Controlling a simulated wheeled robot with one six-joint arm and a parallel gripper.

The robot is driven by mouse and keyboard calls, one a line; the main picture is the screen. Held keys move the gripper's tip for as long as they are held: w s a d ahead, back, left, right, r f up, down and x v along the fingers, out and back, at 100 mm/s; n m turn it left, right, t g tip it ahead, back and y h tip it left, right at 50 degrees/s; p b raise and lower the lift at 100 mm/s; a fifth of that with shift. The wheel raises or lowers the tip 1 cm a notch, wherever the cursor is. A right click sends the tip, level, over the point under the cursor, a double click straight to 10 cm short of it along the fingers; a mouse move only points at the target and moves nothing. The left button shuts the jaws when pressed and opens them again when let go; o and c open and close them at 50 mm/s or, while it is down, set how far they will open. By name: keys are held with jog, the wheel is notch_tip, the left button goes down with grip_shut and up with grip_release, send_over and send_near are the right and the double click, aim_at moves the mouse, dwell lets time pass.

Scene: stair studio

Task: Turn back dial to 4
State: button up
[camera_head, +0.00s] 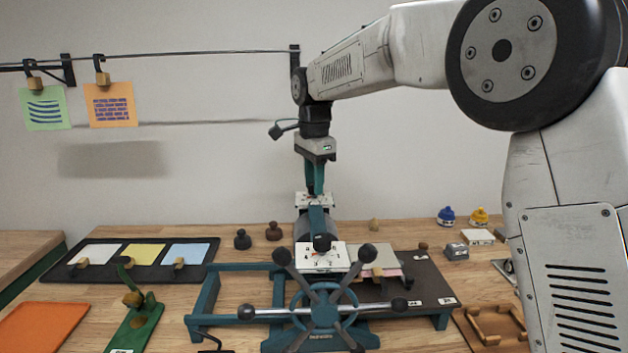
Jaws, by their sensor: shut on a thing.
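An etching-type press with a large star wheel (322,305) stands in the middle of the table. Its back dial (301,200) is a small white plate at the far end of the roller, and its front dial (320,258) is a larger white plate nearer me with a dark knob. My gripper (316,190) points straight down at the back dial, its teal fingers shut on the dial's knob. The fingers hide most of that knob. The back dial's numbers and pointer are too small to read.
A black tray (52,274) with coloured sheets lies left. A green stand (140,318) is in front of it. Two dark stamps (273,232) stand left of the roller. Prints hang from a wire at upper left.

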jog(key=shift+r, duration=0.1)
jog(key=o, duration=1)
jog(key=shift+d, duration=0.1)
notch_tip(320, 180, up, 8)
jog(key=shift+f, duration=0.15)
